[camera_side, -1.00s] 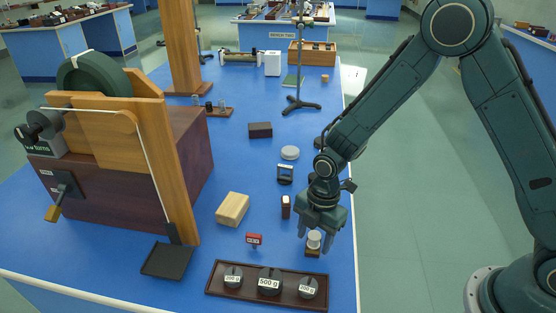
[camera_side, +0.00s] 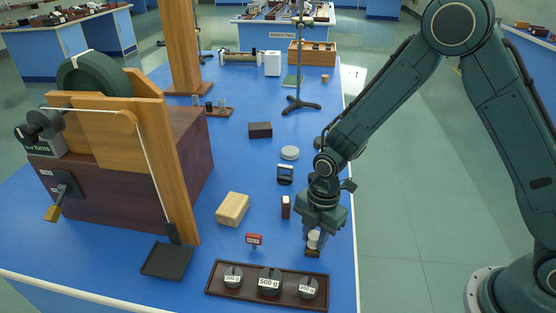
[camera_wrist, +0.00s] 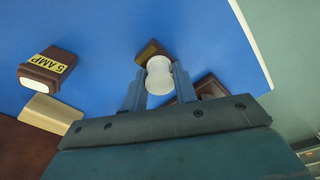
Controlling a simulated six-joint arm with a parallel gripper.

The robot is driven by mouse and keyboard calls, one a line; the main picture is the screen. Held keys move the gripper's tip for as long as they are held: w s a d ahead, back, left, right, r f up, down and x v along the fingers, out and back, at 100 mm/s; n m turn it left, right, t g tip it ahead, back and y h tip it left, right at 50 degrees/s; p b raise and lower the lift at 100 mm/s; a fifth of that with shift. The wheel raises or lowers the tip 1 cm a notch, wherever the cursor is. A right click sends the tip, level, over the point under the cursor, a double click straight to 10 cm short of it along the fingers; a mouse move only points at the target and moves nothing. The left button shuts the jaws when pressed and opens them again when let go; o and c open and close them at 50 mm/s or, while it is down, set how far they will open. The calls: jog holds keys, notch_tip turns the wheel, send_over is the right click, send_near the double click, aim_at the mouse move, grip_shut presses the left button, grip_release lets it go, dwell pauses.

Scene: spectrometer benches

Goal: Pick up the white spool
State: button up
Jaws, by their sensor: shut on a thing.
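The white spool (camera_side: 314,238) stands on a small brown wooden base (camera_side: 313,253) near the right front edge of the blue bench. My gripper (camera_side: 316,236) points down at it with the fingers closed in on both sides of the spool. In the wrist view the spool (camera_wrist: 159,76) sits between the two grey fingers of my gripper (camera_wrist: 157,84), which touch its sides. The base (camera_wrist: 151,50) shows just beyond it. I cannot tell any gap between spool and base.
A dark tray (camera_side: 215,290) with labelled weights lies in front, left of my gripper.

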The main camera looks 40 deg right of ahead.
aim_at(314, 234)
jog(key=shift+r, duration=0.15)
notch_tip(314, 234, up, 20)
dwell(0.6)
jog(key=shift+w+f, duration=0.1)
jog(key=shift+f, duration=0.1)
dwell(0.4)
